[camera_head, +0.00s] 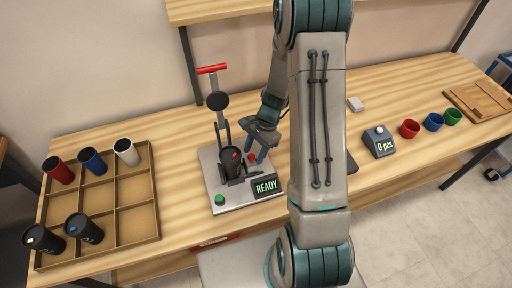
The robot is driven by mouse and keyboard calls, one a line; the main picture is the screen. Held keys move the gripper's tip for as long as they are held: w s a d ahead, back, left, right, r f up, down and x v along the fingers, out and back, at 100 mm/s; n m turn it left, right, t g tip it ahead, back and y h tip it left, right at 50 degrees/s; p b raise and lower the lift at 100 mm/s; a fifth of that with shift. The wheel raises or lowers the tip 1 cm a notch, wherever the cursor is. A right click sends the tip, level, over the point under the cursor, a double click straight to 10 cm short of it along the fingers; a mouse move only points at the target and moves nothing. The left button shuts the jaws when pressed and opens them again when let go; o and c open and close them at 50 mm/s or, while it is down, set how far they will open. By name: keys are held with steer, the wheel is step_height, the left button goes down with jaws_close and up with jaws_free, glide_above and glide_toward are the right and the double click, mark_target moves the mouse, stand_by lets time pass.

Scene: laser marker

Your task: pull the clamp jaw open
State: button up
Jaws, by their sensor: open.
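The laser marker's grey base plate (215,190) stands on the table at the centre, with an upright post and a red handle (212,69) on top. A round black head (218,101) sits on the post. A dark cup-like piece (231,163) with a red spot stands low in the fixture; which part is the clamp jaw is hard to tell. My gripper (256,158) is open, fingers pointing down, just right of the dark piece. Contact with the jaw cannot be made out. My arm comes down from the top and hides the area to the right.
A READY display (266,186), a green button (219,199) and a red knob (253,157) are on the marker. A wooden divided tray (116,209) at left holds several tumblers. At right are a counter box (379,142), coloured cups (410,129) and a wooden tray (479,101).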

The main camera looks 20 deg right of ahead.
steer(key=b+v, duration=0.1)
steer(key=v, duration=1.3)
steer(key=shift+d+b, duration=0.15)
steer(key=shift+b, duration=0.2)
steer(key=shift+f, duration=0.1)
steer(key=s+a+r+n+t+h, duration=0.2)
steer(key=s+a+r+n, duration=0.1)
steer(key=s+r+n, duration=0.3)
steer(key=s+a+r+n+t+h, duration=0.2)
steer(key=s+r+n, duration=0.4)
steer(key=s, duration=0.5)
steer(key=shift+a+n+t, duration=0.8)
steer(key=shift+w, duration=0.1)
stand_by(0.5)
